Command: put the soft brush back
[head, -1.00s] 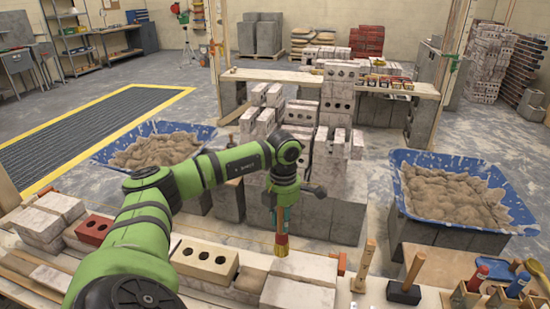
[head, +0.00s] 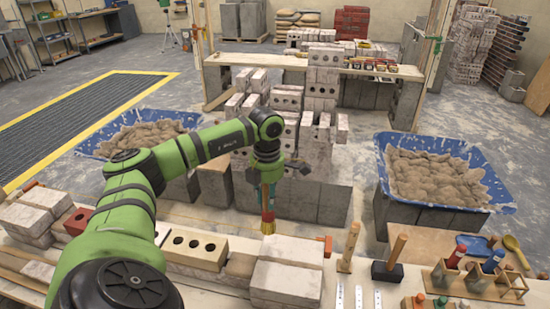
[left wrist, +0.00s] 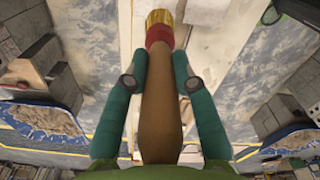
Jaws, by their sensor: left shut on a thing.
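My left gripper (head: 268,188) is shut on the soft brush (head: 268,226), which hangs bristles down above the near wall of pale bricks. The brush has a brown wooden handle, a red collar and yellow bristles. In the left wrist view the teal fingers (left wrist: 161,84) lie on both sides of the brush handle (left wrist: 160,115), with the bristles at the top. A wooden rack (head: 458,290) with red-topped and blue bottles stands on the bench at the lower right. My right gripper is not in view.
A dark-headed mallet (head: 387,272), another wooden-handled tool (head: 349,247) and pale metal strips (head: 359,297) lie between the bricks and the rack. Blue mortar tubs stand at left (head: 88,148) and right (head: 490,197). A tan three-hole brick (head: 197,250) sits below my arm.

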